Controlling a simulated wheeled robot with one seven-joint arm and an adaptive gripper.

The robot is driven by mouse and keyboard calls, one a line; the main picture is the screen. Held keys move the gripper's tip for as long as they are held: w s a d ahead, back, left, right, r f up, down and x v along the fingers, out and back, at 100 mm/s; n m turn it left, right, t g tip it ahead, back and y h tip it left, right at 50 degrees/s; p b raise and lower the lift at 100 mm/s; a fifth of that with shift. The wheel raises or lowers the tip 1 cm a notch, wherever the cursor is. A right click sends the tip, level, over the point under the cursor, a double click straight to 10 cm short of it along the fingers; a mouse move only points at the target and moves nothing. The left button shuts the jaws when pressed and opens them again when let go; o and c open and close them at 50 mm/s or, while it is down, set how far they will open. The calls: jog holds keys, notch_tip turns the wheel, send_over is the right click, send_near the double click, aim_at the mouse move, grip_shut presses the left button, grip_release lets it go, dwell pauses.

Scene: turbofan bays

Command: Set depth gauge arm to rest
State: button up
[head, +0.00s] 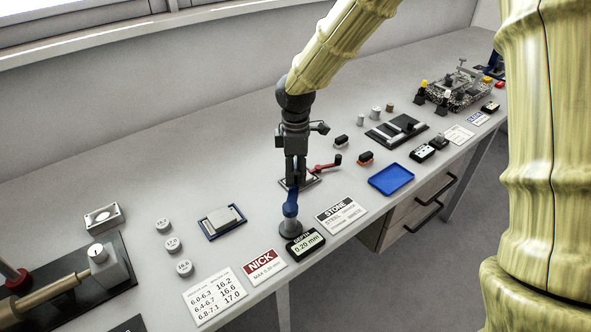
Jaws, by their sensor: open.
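The depth gauge display (305,243) reads 0.20 mm and lies near the bench's front edge. Just behind it stands a round grey foot (290,227) with a blue upright piece (290,204) on it. A red lever (322,168) with a black knob sticks out to the right, behind the blue piece, above a small dark-framed plate (313,182). I cannot tell which of these is the gauge arm. My gripper (294,183) points down at the top of the blue piece and is open. Its fingers partly hide the plate and the lever's left end; contact is unclear.
A NICK card (265,266) and a STONE card (341,214) lie left and right of the display. A blue tray (391,179) lies farther right. A blue-framed block (222,221) and several white discs stand left. A black fixture (396,131) stands behind the tray.

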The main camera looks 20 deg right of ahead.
jog(key=shift+s, duration=0.1)
jog(key=shift+f, duration=0.1)
grip_shut()
